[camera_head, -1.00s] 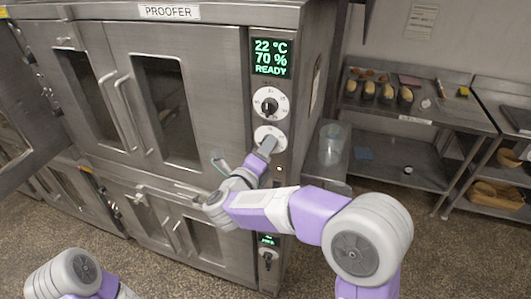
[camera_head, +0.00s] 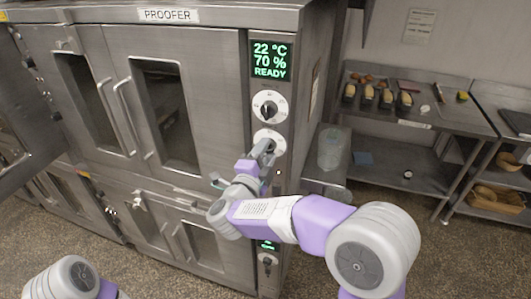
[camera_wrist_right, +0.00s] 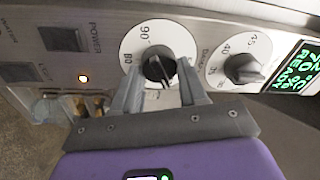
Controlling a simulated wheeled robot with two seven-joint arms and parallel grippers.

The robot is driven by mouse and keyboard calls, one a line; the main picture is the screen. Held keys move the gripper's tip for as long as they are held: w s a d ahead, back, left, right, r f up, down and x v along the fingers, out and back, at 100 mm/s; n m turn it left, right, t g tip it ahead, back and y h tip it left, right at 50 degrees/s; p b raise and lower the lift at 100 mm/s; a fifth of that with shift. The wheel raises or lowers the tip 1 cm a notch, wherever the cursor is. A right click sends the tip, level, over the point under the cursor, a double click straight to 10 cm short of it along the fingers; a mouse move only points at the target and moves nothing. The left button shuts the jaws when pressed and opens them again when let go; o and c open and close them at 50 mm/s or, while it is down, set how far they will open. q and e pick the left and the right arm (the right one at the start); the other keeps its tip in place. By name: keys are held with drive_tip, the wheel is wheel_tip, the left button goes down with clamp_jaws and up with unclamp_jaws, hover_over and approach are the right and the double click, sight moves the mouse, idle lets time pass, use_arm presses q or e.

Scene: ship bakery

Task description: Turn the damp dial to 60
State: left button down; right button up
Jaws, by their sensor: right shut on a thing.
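The damp dial (camera_head: 276,135) is the lower white dial on the proofer's control panel, partly hidden by my right gripper in the head view. In the right wrist view its white face (camera_wrist_right: 133,47) shows the marks 90 and 80, and its dark knob (camera_wrist_right: 157,68) sits between my fingers. My right gripper (camera_head: 264,149) is shut on this knob, with one finger on each side; it also shows in the right wrist view (camera_wrist_right: 160,82). The green display (camera_head: 270,60) reads 22 °C, 70 % and READY. My left gripper is out of view.
The upper dial (camera_head: 268,106), numbered in the 30s to 40s, sits close beside the damp dial. A power switch (camera_wrist_right: 62,39) and a lit lamp (camera_wrist_right: 83,78) lie on its other side. Steel tables (camera_head: 420,118) with bread tins stand at the right.

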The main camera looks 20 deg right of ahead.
idle(0.3)
drive_tip(key=o, duration=1.1)
drive_tip(key=shift+c, duration=0.2)
drive_tip(key=b+v, duration=0.1)
drive_tip(key=v, duration=0.6)
drive_tip(key=shift+s+a, duration=0.2)
drive_tip(key=shift+s, duration=0.05)
